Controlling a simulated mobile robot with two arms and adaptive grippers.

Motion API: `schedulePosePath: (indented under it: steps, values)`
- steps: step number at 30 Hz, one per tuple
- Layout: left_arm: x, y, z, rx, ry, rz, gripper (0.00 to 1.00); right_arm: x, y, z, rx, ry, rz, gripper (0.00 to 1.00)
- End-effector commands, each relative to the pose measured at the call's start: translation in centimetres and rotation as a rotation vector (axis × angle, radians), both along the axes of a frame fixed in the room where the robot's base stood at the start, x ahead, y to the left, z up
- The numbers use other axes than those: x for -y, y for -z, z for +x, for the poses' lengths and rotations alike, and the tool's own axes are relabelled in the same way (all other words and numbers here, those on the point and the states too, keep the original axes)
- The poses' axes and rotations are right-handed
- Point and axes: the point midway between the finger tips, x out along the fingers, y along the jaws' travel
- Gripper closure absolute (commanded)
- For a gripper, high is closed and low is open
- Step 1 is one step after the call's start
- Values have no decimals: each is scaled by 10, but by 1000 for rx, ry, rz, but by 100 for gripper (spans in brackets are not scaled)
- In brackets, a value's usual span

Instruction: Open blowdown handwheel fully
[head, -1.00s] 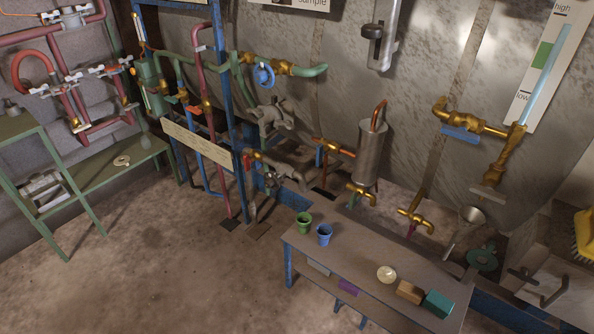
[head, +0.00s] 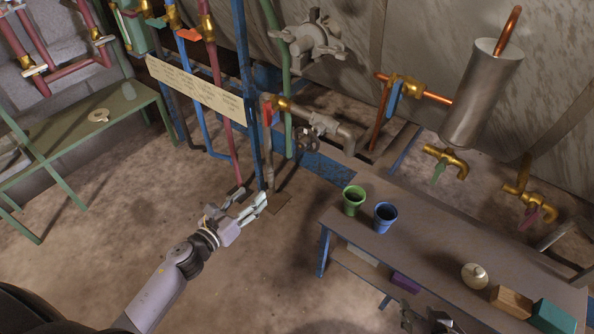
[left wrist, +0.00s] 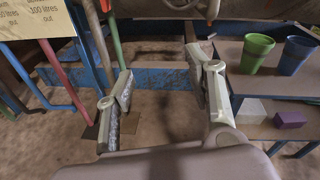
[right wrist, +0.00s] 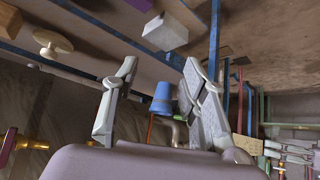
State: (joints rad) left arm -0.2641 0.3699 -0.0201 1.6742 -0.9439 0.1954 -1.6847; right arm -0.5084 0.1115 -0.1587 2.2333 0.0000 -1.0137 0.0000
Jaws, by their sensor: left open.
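In the head view, a grey valve (head: 320,124) sits on the low pipe behind the bench's left end. A red lever (head: 268,112) is on the same pipe. My left gripper (head: 250,200) is open and empty, low over the floor, left of and nearer than that valve. Part of a grey fitting (left wrist: 190,8) crosses the top of the left wrist view. My right gripper (head: 424,314) is at the bench's front edge. The right wrist view shows its fingers (right wrist: 160,68) apart and empty.
The bench (head: 420,240) holds a green cup (head: 354,200), a blue cup (head: 385,216), a pale round object (head: 474,276) and coloured blocks. A blue post (head: 248,90) and a label board (head: 200,90) stand left of the valve. Floor left of the bench is clear.

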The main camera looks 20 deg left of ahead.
Motion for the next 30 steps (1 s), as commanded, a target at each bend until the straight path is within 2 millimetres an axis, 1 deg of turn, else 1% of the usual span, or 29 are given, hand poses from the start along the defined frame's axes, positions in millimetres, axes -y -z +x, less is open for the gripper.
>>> schedulePosePath:
  steps: [1,3,4,7,11,14,19,23,27,30]
  values:
    - [6,-4,3,71,44,110,51,0,-4,-1,29,0,5,60]
    - [12,-21,4,149,84,232,51,0,-21,-2,55,0,9,60]
    - [15,-26,4,173,97,275,51,0,-27,-3,65,0,11,60]
    - [20,-39,6,229,121,365,51,1,-40,-5,82,0,14,60]
    - [24,-46,14,250,130,397,51,2,-45,-9,72,1,12,60]
    - [29,-47,28,250,129,396,51,3,-43,-13,47,3,6,60]
    - [41,-47,63,250,129,395,51,6,-38,-21,0,7,-4,60]
    - [51,-46,90,248,127,393,51,7,-36,-23,-12,8,-7,60]
    - [62,-45,118,247,127,392,51,6,-37,-20,5,7,-3,60]
    - [68,-44,136,246,127,390,51,3,-40,-13,42,3,5,60]
